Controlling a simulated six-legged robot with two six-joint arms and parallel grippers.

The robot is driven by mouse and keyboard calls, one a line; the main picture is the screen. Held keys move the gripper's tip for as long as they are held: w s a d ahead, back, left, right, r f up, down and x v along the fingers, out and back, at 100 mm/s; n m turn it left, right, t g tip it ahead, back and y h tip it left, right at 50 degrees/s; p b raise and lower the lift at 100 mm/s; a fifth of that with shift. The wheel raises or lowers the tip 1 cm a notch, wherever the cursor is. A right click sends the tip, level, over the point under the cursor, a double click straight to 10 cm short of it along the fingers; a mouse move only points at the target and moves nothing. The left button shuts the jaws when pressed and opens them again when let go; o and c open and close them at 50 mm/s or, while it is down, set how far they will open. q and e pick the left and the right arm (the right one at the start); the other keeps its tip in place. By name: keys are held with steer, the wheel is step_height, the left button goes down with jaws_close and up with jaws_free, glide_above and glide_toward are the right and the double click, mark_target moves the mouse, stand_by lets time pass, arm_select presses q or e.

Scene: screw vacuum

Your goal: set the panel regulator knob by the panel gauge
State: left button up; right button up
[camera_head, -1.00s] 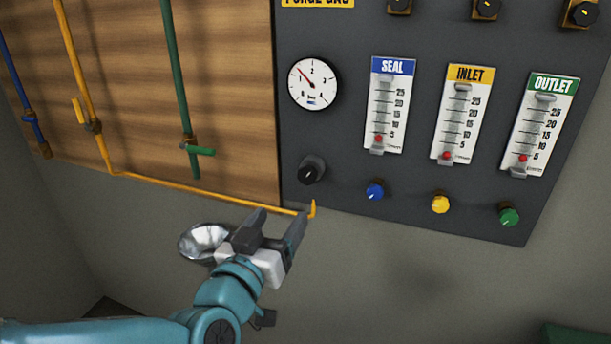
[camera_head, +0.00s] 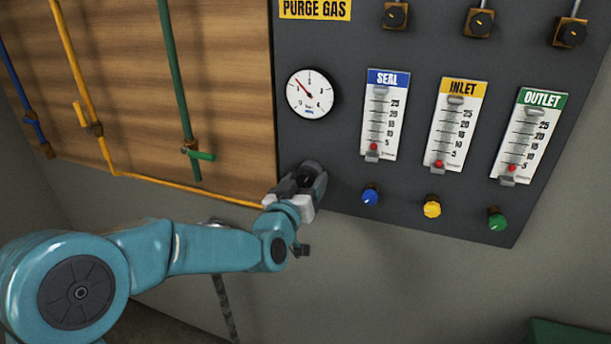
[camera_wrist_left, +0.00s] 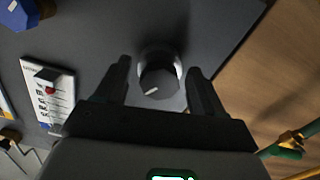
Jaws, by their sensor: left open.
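The panel regulator knob is black with a white pointer line. In the left wrist view the knob (camera_wrist_left: 158,80) sits between the open fingers of my left gripper (camera_wrist_left: 160,85), with a gap on each side. In the head view my left gripper (camera_head: 306,178) is at the panel's lower left corner and mostly hides the knob. The round white panel gauge (camera_head: 310,94) is above the gripper. Its needle points to the upper left; the exact reading is too small to tell. My right gripper is not in view.
The dark panel (camera_head: 420,100) carries SEAL (camera_head: 383,115), INLET (camera_head: 458,125) and OUTLET (camera_head: 527,137) flow meters. Blue (camera_head: 370,196), yellow (camera_head: 432,209) and green (camera_head: 497,220) knobs sit below them. Coloured pipes run over the wooden board (camera_head: 225,80) at left.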

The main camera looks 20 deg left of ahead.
arm_select(q)
steer(key=shift+w, duration=0.3)
steer(key=c, duration=1.1)
steer(key=shift+o, duration=0.2)
steer(key=shift+f+m+b, duration=0.2)
steer(key=shift+m+b, duration=0.2)
steer(key=shift+b, duration=0.2)
steer(key=shift+r+m, duration=0.15)
steer(key=shift+m, duration=0.15)
steer(key=o, duration=1.1)
steer(key=shift+c, duration=0.2)
